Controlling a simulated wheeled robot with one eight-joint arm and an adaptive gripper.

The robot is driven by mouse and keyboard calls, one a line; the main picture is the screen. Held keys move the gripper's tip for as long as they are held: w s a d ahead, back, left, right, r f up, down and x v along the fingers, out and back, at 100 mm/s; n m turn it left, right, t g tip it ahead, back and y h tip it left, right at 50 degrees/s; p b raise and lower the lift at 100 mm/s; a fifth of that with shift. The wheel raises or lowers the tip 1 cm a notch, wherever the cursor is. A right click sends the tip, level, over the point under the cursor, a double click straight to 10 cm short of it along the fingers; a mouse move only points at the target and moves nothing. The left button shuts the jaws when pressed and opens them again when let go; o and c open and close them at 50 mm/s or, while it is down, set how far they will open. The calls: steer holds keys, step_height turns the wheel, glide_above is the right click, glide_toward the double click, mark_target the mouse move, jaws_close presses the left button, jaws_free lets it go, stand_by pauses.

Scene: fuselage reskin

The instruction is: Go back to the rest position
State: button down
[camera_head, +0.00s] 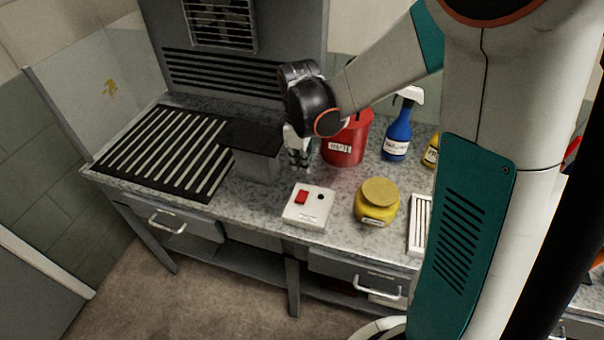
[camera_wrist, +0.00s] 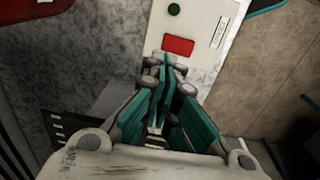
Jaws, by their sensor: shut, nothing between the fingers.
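My gripper (camera_head: 298,157) hangs over the speckled workbench (camera_head: 255,207), pointing down, between the dark grey block on the left and the red waste bin on the right. In the wrist view my gripper (camera_wrist: 160,100) has its teal fingers shut with nothing between them. A white switch box (camera_head: 308,207) with a red rocker switch and a dark round button sits on the bench in front of the gripper. In the wrist view the switch box (camera_wrist: 205,50) shows beyond the fingertips, with its red switch and a green button. I cannot tell the exact gap between fingertips and box.
A grey block with a dark top (camera_head: 252,137) stands close left of the gripper, beside a slotted black grate (camera_head: 165,155). The red waste bin (camera_head: 345,143), blue spray bottle (camera_head: 398,132) and yellow jar (camera_head: 377,203) stand to the right. A vented grey cabinet (camera_head: 240,75) rises behind.

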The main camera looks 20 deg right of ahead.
steer(key=s+d+r+m+t+b, duration=0.1)
steer(key=s+r+m+t+b, duration=0.3)
steer(key=s+r, duration=0.5)
steer(key=s+m+t+b, duration=0.2)
steer(key=s+m, duration=0.4)
steer(key=s, duration=0.2)
steer(key=shift+s+d+f+m+t+b, duration=0.2)
steer(key=shift+s+f+m+t+b, duration=0.1)
steer(key=shift+f+m+t, duration=0.15)
